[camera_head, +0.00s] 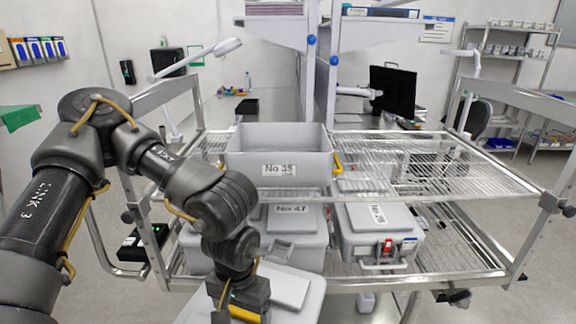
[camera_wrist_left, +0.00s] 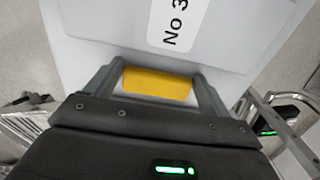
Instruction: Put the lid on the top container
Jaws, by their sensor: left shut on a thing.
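The top container (camera_head: 262,149) is a grey open box labelled No 35. It sits on the cart's upper wire shelf in the head view, with a yellow handle at its right side. The lid (camera_head: 295,288) is a pale grey plate with a raised panel, low in the head view and nearer me than the cart. My left gripper (camera_head: 240,303) is shut on the lid's yellow handle (camera_wrist_left: 157,83). The wrist view shows the lid (camera_wrist_left: 110,25) with a partly cut-off "No 3" label. The lid's near edge is out of frame. My right gripper is not in view.
Lidded boxes No 47 (camera_head: 291,218) and another (camera_head: 375,218) stand on the lower shelf. The cart's upper wire shelf (camera_head: 430,165) is bare right of the top container. Metal rails rise at both cart ends. A monitor (camera_head: 392,90) stands behind.

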